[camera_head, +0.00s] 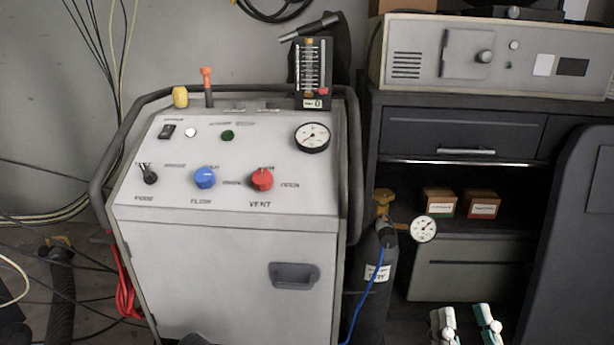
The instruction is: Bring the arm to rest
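My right gripper (465,322) shows at the bottom edge, right of centre. Its two pale green-and-white fingers stand apart with nothing visible between them. The rest of the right arm is below the picture. My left gripper is not in view. The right gripper is in front of the dark cabinet (528,262), to the right of the gas cylinder (372,293), with no visible contact.
A grey control cart (225,265) with a blue knob (204,178), a red knob (262,180) and a gauge (312,137) stands left of centre. The cylinder has a round gauge (423,229) and a blue hose (361,302). A dark panel (572,250) bounds the right side.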

